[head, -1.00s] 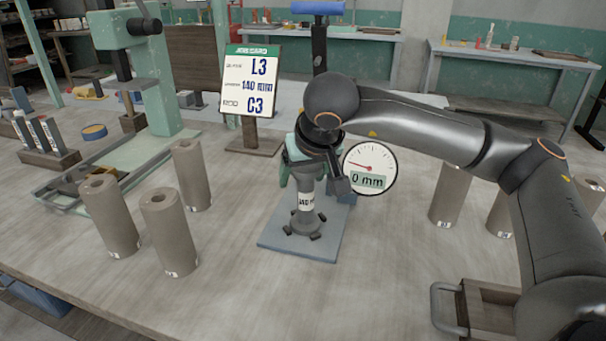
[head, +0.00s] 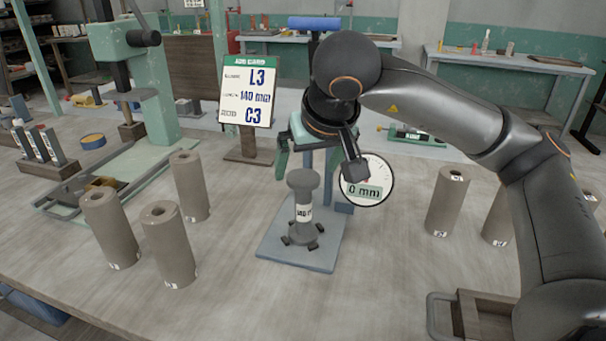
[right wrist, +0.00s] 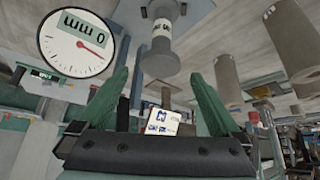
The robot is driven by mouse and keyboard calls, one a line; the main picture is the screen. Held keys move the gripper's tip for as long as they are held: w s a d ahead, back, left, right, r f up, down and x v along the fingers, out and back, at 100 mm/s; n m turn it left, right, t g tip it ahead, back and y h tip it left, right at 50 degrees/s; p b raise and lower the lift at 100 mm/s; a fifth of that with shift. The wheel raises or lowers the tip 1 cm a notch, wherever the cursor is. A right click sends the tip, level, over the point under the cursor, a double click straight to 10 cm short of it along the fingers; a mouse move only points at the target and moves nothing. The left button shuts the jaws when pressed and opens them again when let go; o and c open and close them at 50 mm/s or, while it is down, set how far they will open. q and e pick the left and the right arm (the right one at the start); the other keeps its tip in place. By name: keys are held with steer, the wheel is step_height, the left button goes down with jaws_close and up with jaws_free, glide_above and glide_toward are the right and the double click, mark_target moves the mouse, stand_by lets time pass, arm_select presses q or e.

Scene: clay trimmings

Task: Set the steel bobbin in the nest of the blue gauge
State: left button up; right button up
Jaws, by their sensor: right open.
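The grey steel bobbin (head: 302,190), with a white label around its middle, stands upright on the base plate of the blue gauge (head: 275,247). Its lower end sits among several short dark pegs (head: 315,245) of the nest. The gauge's round dial (head: 380,175) reads 0 mm. My right gripper (head: 306,163) is open, with its green fingers above and behind the bobbin's top, apart from it. In the right wrist view the bobbin (right wrist: 160,62) is upside down beyond the empty open fingers (right wrist: 160,85). My left gripper is not in view.
Several tall clay-coloured cylinders stand at left (head: 167,245) and right (head: 445,200). A job card (head: 247,90) reading L3, 140 mm, C3 stands behind. A green press (head: 150,85) is at back left. A wooden box (head: 470,318) is at front right.

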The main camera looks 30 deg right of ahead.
steer(key=v, duration=0.4)
stand_by(0.8)
